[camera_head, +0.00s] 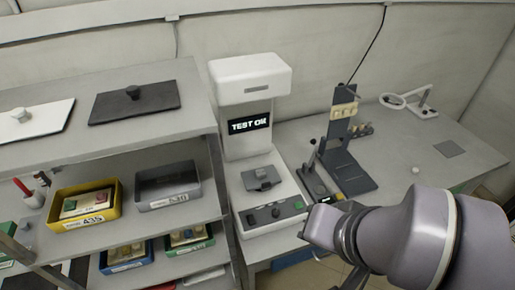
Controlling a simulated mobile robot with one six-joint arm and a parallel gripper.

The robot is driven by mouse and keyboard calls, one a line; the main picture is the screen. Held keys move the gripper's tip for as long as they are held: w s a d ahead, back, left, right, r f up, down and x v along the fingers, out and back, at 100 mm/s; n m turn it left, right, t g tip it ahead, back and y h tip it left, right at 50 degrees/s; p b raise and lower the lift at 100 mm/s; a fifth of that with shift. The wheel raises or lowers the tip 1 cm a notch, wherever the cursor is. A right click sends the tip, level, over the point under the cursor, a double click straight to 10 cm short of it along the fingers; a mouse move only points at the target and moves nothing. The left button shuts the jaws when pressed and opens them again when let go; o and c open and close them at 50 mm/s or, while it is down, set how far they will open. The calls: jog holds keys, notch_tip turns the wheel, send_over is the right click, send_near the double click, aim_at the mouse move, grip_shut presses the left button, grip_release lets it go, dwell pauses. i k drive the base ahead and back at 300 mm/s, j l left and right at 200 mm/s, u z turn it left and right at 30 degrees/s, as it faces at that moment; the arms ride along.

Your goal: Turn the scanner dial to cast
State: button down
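The scanner (248,78) is a white upright machine on the grey bench, with a black display (248,124) that seems to read "TEST OK". A dark block (261,178) sits on its bed. Its dark front panel (264,217) carries two round black knobs, a left one (250,220) and a right one (275,213), and a green button (298,205). Which knob is the dial, and its setting, are too small to tell. My gripper (318,224) is just right of the panel, in front of the bench edge. Its fingers are not clearly visible.
A dark lever press (345,150) stands right of the scanner. A magnifier lamp (410,100) is at the back right. On the left, a shelf rack (140,140) holds a yellow bin (112,211) and a grey bin (196,199). The bench right of the press is mostly clear.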

aim_at(276, 211)
jog(key=i+j+z, duration=0.1)
jog(key=z, duration=0.25)
jog(key=i+j+z, duration=0.1)
jog(key=z, duration=0.25)
jog(key=j+z, duration=0.35)
jog(key=i+l, duration=0.05)
jog(key=l, duration=0.05)
